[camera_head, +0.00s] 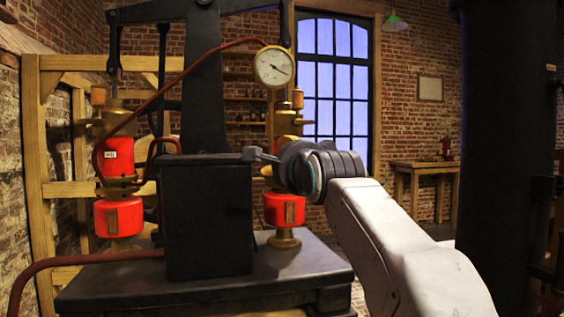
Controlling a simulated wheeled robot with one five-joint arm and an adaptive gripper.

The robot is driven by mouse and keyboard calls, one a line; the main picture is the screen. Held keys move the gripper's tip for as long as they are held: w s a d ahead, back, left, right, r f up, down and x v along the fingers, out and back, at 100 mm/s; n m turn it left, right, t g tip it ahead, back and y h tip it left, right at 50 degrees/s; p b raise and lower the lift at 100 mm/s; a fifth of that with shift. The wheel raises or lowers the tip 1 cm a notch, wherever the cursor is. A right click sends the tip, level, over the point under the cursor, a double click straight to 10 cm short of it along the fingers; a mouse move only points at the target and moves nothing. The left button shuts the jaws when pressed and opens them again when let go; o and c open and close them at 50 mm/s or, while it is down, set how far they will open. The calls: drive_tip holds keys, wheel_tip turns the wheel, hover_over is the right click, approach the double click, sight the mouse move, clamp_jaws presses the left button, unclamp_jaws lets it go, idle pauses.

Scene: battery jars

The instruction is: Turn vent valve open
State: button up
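I cannot pick out the vent valve for certain. Brass fittings with red cylinders stand on a dark machine base: a left assembly (119,217) and a right assembly (284,210). My gripper (258,155) is at the end of my pale arm, in front of the right assembly's middle and near the upper right corner of a black box (207,217). Its dark wrist hides part of the right assembly. The fingers are small and edge-on, so I cannot tell whether they are open or touching anything.
A round gauge (273,66) hangs above on a reddish hose (190,67). Another hose (85,259) runs low at the left. The dark base (300,268) spreads below. A black column (508,150) stands at the right. A wooden table (425,168) is behind.

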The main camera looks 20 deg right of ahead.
drive_tip(key=shift+w, duration=0.35)
clamp_jaws()
idle(0.4)
